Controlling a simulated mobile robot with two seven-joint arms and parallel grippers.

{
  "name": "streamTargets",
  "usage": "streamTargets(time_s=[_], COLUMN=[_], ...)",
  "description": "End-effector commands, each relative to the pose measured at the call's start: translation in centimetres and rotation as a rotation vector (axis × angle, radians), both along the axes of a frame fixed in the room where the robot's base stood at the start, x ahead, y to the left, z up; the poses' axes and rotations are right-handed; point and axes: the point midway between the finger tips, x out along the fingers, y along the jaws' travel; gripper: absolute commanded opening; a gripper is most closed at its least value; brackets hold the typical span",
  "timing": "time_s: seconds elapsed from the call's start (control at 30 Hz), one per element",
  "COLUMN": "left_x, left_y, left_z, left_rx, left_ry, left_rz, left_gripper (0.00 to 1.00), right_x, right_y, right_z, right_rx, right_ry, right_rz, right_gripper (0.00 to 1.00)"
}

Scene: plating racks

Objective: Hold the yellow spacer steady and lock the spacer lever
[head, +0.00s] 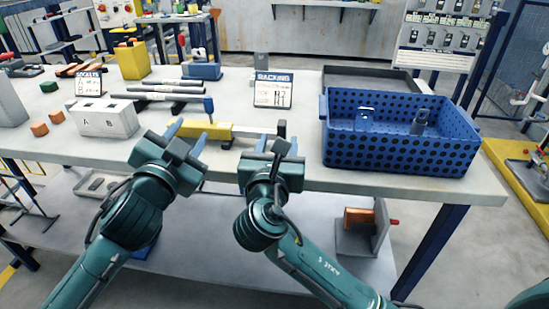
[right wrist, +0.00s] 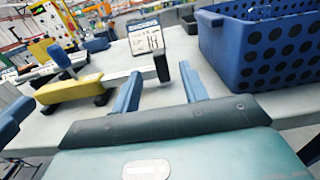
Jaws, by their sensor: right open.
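The yellow spacer (head: 215,131) lies on the table near its front edge, a long bar with dark feet. It also shows in the right wrist view (right wrist: 70,89). A blue-topped lever (head: 209,106) stands up from it, also seen in the right wrist view (right wrist: 59,54). A rod runs right from the spacer to a black upright end piece (right wrist: 161,67). My left gripper (head: 186,138) is open at the spacer's left end; contact cannot be told. My right gripper (head: 276,145) is open and empty, in front of the black end piece.
A blue perforated crate (head: 345,150) stands at the right. A small sign (head: 273,90) stands behind the spacer. A white block marked A and B (head: 103,118) is at the left. Dark rods (head: 165,97) lie behind. The table's front edge is close below both grippers.

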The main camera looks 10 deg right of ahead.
Motion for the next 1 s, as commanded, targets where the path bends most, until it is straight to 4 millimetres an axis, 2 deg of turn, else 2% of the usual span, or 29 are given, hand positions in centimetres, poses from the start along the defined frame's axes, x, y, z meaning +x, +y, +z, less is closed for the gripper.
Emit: streamTargets(time_s=[0.2, 0.4, 0.6, 0.83, 1.0], left_x=[0.0, 0.0, 0.0, 0.0, 0.0], left_y=[0.0, 0.0, 0.0, 0.0, 0.0], left_z=[0.0, 0.0, 0.0, 0.0, 0.0], left_rx=[0.0, 0.0, 0.0, 0.0, 0.0], left_ry=[0.0, 0.0, 0.0, 0.0, 0.0], left_rz=[0.0, 0.0, 0.0, 0.0, 0.0], left_gripper=[0.36, 0.36, 0.36, 0.36, 0.36], right_x=[4.0, 6.3, 7.0, 7.1, 7.0], right_y=[-1.6, -2.5, -2.8, -2.8, -2.8], right_z=[0.0, 0.0, 0.0, 0.0, 0.0], right_rx=[-0.001, 0.0, 0.001, 0.001, 0.001], right_ry=[-0.001, -0.001, -0.001, -0.001, 0.0], right_rz=[-0.002, 0.0, 0.001, 0.001, 0.001], right_gripper=[0.44, 0.44, 0.44, 0.44, 0.3])
